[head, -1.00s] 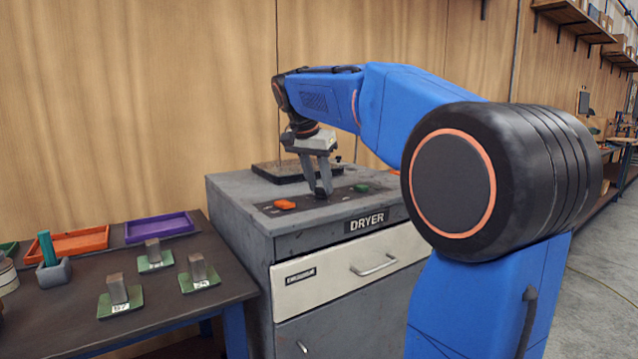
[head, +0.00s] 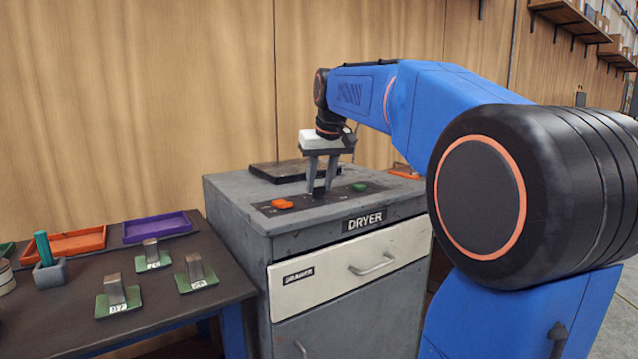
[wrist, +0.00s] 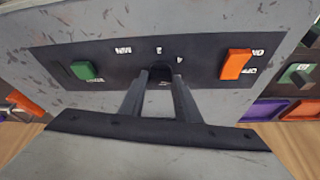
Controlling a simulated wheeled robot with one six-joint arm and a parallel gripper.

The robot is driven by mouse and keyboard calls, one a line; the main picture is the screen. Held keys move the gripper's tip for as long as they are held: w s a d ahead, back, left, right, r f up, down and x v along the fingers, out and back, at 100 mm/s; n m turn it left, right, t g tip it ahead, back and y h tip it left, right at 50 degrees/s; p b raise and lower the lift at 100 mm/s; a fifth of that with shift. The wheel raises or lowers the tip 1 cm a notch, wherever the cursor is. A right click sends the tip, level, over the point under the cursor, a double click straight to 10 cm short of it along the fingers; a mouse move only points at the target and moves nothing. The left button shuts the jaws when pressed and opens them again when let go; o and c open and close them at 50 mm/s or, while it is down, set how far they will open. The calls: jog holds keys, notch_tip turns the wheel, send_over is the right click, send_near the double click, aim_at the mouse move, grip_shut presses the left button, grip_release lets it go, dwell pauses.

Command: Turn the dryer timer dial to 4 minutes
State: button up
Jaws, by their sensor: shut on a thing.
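The grey dryer (head: 240,222) stands in the middle of the head view, with a dark control panel (head: 340,198) on its top. My gripper (head: 319,190) points down at the panel and is shut on the dark timer dial (wrist: 160,72), between the orange and green switches. In the wrist view my gripper (wrist: 160,82) has its two fingers at the dial's sides. The marks "MIN", "2" and "4" show beyond the dial. The fingers hide much of the dial, and I cannot tell where its pointer stands.
An orange switch (wrist: 236,64) and a green switch (wrist: 86,70) flank the dial. A dark flat plate (head: 282,170) lies at the back of the dryer top. A side table (head: 70,318) on the left holds trays and several metal blocks on green bases.

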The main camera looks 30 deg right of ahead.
jog(key=n, duration=0.2)
jog(key=n+y, duration=0.1)
jog(key=shift+d+n, duration=0.2)
jog(key=shift+n, duration=0.2)
jog(key=shift+d+n+g+y, duration=0.15)
jog(key=shift+n+y, duration=0.35)
jog(key=shift+n, duration=0.65)
jog(key=shift+a+n+g+y, duration=0.1)
jog(key=shift+n+g+y, duration=0.3)
jog(key=shift+n, duration=0.75)
jog(key=o, duration=1)
jog(key=shift+o, duration=0.2)
jog(key=shift+r, duration=0.1)
jog(key=v, duration=1.7)
jog(key=shift+s+d, duration=0.25)
jog(key=shift+d, duration=0.1)
